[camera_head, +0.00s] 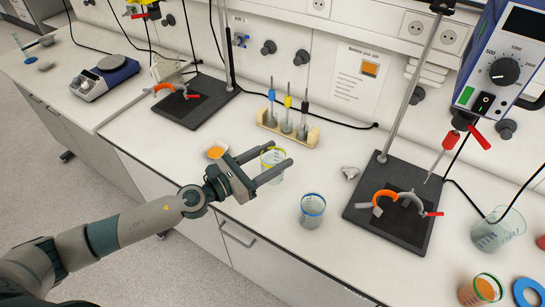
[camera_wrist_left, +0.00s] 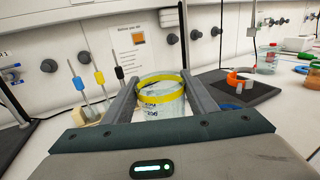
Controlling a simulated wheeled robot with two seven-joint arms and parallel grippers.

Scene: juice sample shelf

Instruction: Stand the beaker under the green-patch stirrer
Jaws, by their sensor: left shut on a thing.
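My left gripper (camera_head: 284,160) is shut on a clear beaker (camera_head: 270,159) with a yellow rim. In the left wrist view the beaker (camera_wrist_left: 163,101) is upright between the two fingers; whether its base touches the bench is unclear. The green-patch stirrer (camera_head: 497,67) is the blue unit with a dial at the upper right. Its stand has a black base (camera_head: 403,232) with a rod and an orange-grey clamp (camera_head: 393,203); a red-topped shaft (camera_head: 446,146) hangs over the base. My right gripper is not in view.
A blue-rimmed beaker (camera_head: 312,211) stands between my gripper and the stand base. A wooden rack (camera_head: 288,133) with several coloured tools is behind. More beakers (camera_head: 492,233) are at the right. Another stand base (camera_head: 196,101) and a balance (camera_head: 104,76) are at the left.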

